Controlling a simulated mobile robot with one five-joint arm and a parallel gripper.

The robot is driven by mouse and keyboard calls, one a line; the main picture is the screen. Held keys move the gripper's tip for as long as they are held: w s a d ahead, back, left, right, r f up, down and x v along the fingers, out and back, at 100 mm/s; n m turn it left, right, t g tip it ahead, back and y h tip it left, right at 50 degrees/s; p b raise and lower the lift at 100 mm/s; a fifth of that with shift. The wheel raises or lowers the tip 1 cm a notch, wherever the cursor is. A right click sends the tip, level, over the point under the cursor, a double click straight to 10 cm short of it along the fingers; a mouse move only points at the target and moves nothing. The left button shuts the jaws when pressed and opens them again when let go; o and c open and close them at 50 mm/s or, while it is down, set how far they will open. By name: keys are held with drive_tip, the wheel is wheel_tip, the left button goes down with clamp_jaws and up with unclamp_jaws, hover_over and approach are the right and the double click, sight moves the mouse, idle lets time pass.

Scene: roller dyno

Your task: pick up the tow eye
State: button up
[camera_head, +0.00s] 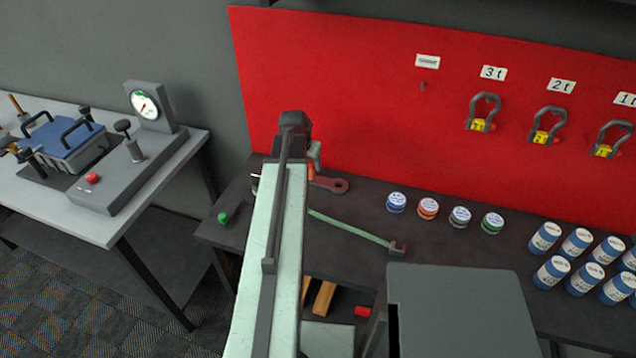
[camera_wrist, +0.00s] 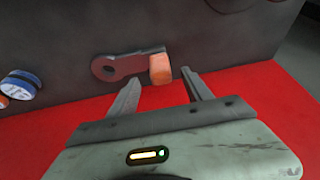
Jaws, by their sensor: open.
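The tow eye (camera_head: 332,185) lies on the dark bench at the foot of the red panel, a flat dull-red piece with a ring end pointing right. In the wrist view the tow eye (camera_wrist: 118,66) shows its ring at left and an orange block-like end (camera_wrist: 160,69) at right. My gripper (camera_wrist: 160,80) is open and empty. Its two fingers point towards the orange end, which appears just ahead of the gap between the tips. I cannot tell the exact height between them. In the head view my arm hides the fingertips and part of the tow eye.
A green strap (camera_head: 350,227) lies on the bench in front. Several small round tins (camera_head: 396,202) stand to the right, with several blue-and-white cans (camera_head: 545,237) beyond. Shackles (camera_head: 483,112) hang on the red panel (camera_head: 370,90). A grey table with a gauge (camera_head: 145,105) stands left.

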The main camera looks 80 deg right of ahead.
sight(309, 167)
drive_tip(key=b+x, duration=0.4)
drive_tip(key=x, duration=0.2)
drive_tip(key=shift+a+b, duration=0.1)
drive_tip(key=shift+b, duration=0.3)
drive_tip(key=shift+r, duration=0.15)
drive_tip(key=shift+c, duration=0.6)
clamp_jaws()
